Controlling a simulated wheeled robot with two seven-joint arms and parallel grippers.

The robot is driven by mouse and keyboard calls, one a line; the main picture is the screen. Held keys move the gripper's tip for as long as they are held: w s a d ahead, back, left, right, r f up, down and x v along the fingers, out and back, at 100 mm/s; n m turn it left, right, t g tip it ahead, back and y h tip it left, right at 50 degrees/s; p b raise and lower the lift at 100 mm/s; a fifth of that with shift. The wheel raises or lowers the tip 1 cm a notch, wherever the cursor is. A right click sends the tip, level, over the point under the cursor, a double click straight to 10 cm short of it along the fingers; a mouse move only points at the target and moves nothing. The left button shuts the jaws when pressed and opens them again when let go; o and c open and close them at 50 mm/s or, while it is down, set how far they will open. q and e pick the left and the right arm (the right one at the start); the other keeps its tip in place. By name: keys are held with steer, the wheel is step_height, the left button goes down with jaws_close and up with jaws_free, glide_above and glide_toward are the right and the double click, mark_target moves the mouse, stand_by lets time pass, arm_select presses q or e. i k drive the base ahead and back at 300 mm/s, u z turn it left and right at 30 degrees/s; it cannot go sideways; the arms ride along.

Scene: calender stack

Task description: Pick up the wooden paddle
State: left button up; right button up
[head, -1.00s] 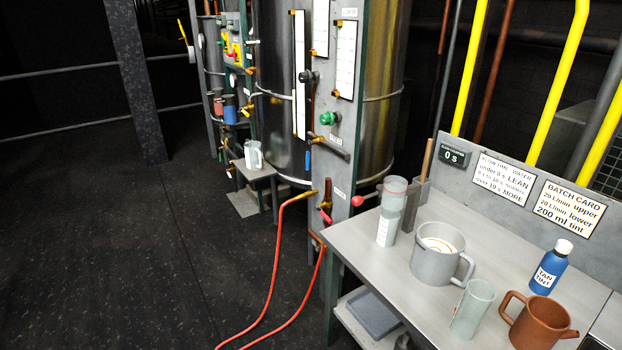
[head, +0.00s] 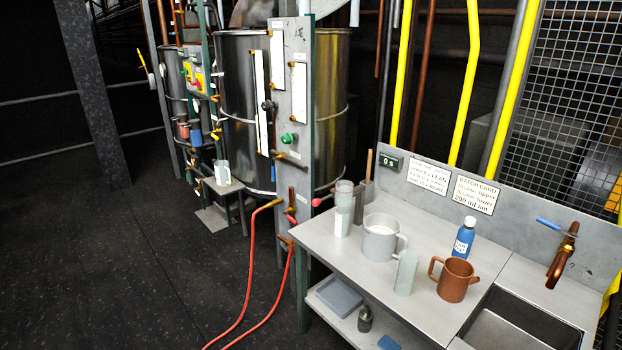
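The wooden paddle (head: 369,166) shows only as a thin, upright brown handle at the back left end of the bench. Its lower part is hidden in a narrow grey holder (head: 366,194) behind the clear cylinder. Neither of my grippers is in view, so I cannot see whether they are open or shut.
On the bench (head: 330,257) stand a clear cylinder (head: 343,212), a grey mug (head: 379,240), a clear beaker (head: 406,272), a blue tint bottle (head: 465,240) and a brown jug (head: 454,280). A sink (head: 510,335) lies right. Red hoses (head: 250,275) trail on the open floor left.

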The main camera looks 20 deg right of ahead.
mark_target(369, 156)
steer(key=u, duration=0.45)
steer(key=i, duration=1.15)
steer(key=z, duration=0.25)
steer(key=i, duration=1.45)
steer(key=z, duration=1.1)
